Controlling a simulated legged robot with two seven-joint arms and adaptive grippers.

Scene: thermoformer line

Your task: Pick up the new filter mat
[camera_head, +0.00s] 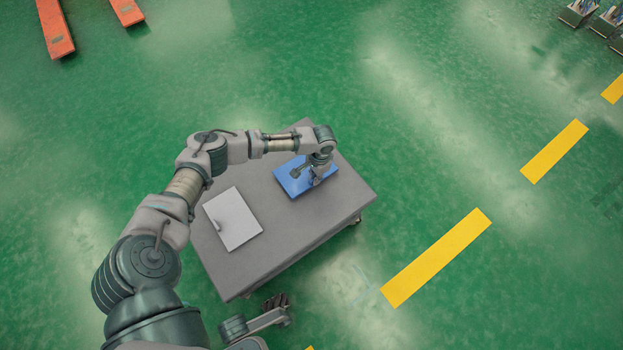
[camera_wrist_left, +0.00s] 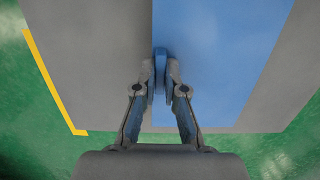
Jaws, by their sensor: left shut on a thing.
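A flat blue mat (camera_head: 291,181) lies on the grey cart top, toward its far right side. A flat white panel (camera_head: 232,217) with a small handle lies to its left on the same cart. Which of the two is the new filter mat is not marked; the blue one is at my left gripper. My left gripper (camera_head: 313,180) points down over the blue mat. In the left wrist view the left gripper (camera_wrist_left: 166,68) is shut on a small blue upright part at the edge of the blue mat (camera_wrist_left: 215,65). My right gripper (camera_head: 277,303) is low, in front of the cart, apart from both.
The grey cart (camera_head: 285,238) has bare room along its front and right. Yellow floor stripes (camera_head: 437,257) run at the right on the green floor. Orange forks (camera_head: 55,28) lie at the top left. Several metal bins (camera_head: 578,12) stand at the top right.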

